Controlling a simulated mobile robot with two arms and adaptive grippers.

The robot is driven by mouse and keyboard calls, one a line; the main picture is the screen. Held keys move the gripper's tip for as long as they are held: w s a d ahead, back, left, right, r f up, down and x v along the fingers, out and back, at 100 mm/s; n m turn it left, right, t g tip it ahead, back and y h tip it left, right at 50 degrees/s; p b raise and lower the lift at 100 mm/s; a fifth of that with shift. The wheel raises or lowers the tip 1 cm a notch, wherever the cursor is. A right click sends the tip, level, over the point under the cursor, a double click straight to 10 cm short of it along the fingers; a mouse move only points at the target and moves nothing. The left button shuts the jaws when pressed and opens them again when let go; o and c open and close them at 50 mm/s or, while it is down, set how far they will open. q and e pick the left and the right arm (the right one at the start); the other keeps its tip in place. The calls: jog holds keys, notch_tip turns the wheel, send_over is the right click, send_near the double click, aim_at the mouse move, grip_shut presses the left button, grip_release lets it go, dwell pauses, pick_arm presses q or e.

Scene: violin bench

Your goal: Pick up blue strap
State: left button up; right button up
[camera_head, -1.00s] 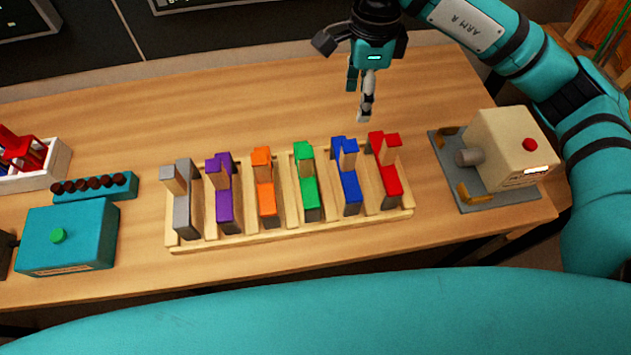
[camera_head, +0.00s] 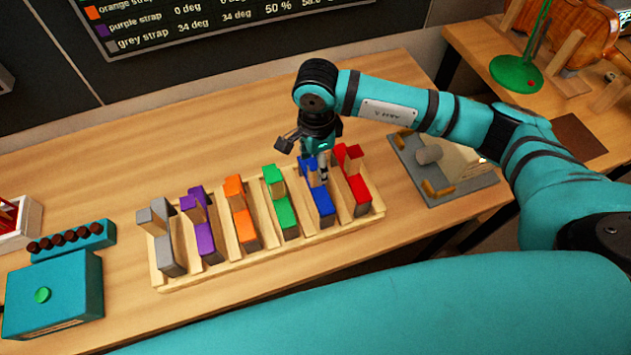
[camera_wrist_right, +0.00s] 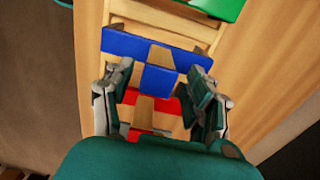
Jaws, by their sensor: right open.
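The blue strap (camera_head: 322,202) stands in a slot of the wooden rack (camera_head: 270,252), between the green strap (camera_head: 285,212) and the red strap (camera_head: 360,190). My right gripper (camera_head: 314,170) is open and empty, pointing down just over the blue strap and partly hiding its far end. In the right wrist view the blue strap (camera_wrist_right: 158,77) shows between the spread fingers of my right gripper (camera_wrist_right: 163,84), with the red strap (camera_wrist_right: 160,105) nearer the wrist. I cannot tell whether the fingers touch the blue strap. My left gripper is not in view.
Orange (camera_head: 240,215), purple (camera_head: 205,235) and grey (camera_head: 165,250) straps fill the rack to the left. A teal box with a green button (camera_head: 43,295) stands at the left. The table behind the rack is clear.

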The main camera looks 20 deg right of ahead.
aim_at(315, 183)
jog(key=f, duration=0.1)
jog(key=f+p, duration=0.1)
jog(key=f, duration=0.1)
jog(key=shift+s+a+f+p, duration=0.2)
jog(key=shift+p, duration=0.1)
jog(key=shift+f, duration=0.35)
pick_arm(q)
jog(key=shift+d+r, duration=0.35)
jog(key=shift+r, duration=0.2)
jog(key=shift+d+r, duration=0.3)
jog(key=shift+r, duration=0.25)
pick_arm(e)
grip_shut()
jog(key=shift+w, duration=0.1)
